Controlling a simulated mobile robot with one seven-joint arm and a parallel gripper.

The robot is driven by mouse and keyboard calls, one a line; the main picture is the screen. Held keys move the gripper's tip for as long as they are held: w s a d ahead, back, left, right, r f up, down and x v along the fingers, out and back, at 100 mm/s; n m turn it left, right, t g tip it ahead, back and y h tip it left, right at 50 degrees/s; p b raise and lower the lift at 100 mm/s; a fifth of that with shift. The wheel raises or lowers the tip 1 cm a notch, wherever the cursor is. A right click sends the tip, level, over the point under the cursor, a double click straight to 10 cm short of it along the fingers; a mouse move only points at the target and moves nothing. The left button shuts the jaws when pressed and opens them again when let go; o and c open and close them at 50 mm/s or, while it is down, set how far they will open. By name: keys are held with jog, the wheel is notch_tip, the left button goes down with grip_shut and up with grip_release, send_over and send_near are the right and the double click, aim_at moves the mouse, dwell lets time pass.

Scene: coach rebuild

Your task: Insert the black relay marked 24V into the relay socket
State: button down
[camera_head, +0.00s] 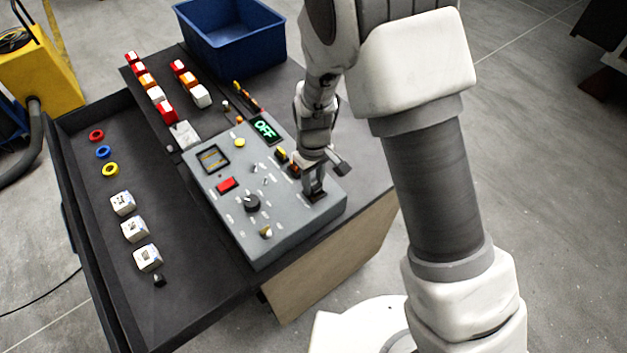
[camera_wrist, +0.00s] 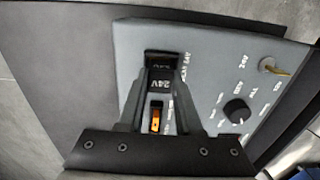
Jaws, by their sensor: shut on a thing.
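The black relay (camera_wrist: 160,84), marked 24V, is between the fingertips of my gripper (camera_wrist: 158,92) in the wrist view. My gripper is shut on it. The dark relay socket (camera_wrist: 163,58) is in the grey panel just beyond the relay, with a white label ending in 24V beside it. In the head view my gripper (camera_head: 316,178) points down at the panel's right part, over the dark socket area (camera_head: 317,197). The fingers hide the relay there. I cannot tell whether the relay touches the socket or is in it.
An orange part (camera_wrist: 156,121) shows between my fingers, close by. Coloured blocks, rings and white cubes lie left on the black bench. A blue bin (camera_head: 232,45) stands behind.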

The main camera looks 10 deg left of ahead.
jog(key=shift+f, duration=0.15)
jog(key=c, duration=0.5)
grip_release()
